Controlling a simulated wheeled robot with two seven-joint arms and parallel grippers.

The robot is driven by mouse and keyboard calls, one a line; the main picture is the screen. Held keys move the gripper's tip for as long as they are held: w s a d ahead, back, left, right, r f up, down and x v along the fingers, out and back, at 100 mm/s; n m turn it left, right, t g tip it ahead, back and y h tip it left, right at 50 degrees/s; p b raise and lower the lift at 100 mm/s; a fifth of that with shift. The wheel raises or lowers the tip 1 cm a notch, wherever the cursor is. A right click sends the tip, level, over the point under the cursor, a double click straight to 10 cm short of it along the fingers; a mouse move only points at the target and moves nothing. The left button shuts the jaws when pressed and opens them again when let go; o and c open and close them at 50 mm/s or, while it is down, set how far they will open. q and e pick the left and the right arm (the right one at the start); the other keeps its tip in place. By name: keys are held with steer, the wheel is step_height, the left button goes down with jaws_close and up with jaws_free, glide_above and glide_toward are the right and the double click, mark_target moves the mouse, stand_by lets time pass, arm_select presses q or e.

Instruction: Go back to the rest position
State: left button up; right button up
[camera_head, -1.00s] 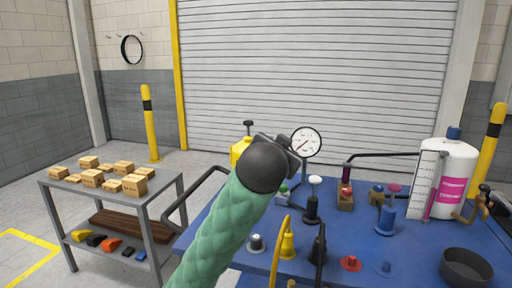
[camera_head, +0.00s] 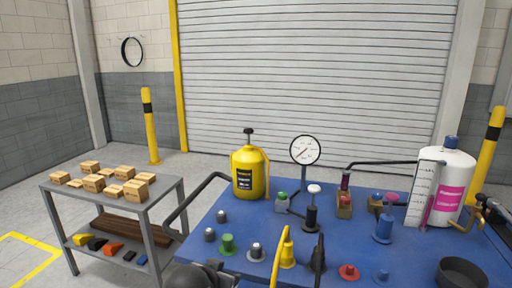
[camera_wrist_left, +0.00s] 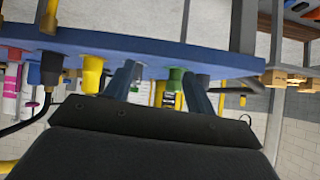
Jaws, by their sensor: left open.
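My left gripper (camera_wrist_left: 158,74) shows in the left wrist view as two blue-grey fingers spread apart, with nothing held between them. The wrist view looks upside down, and the blue tabletop edge (camera_wrist_left: 150,52) runs close beyond the fingers. In the head view only a dark rounded part of my left arm (camera_head: 203,276) shows at the bottom edge, in front of the blue workbench (camera_head: 340,232). The fingers are hidden there. My right gripper is in neither view.
The bench holds a yellow canister (camera_head: 249,174), a pressure gauge (camera_head: 305,150), a white tank (camera_head: 447,184), a black bowl (camera_head: 462,273) and several coloured knobs. A black rail (camera_head: 190,203) rises at its left edge. A grey cart (camera_head: 165,198) with small boxes stands left.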

arm_select(q)
steer(key=s+a+f+n+g+y+p, duration=0.1)
steer(key=s+a+f+g, duration=0.15)
steer(key=s+f, duration=0.5)
steer(key=s+a+f+n+g+p, duration=0.1)
steer(key=s+a+f+g, duration=0.15)
steer(key=s+f, duration=0.5)
steer(key=s+f+g, duration=0.1)
steer(key=s+f, duration=0.4)
steer(key=s, duration=0.2)
steer(key=s+f+g+p, duration=0.1)
steer(key=s+f, duration=0.4)
steer(key=s, duration=0.3)
steer(key=shift+a+g, duration=0.25)
steer(key=shift+g, duration=0.05)
steer(key=shift+f, duration=0.1)
steer(key=shift+w, duration=0.15)
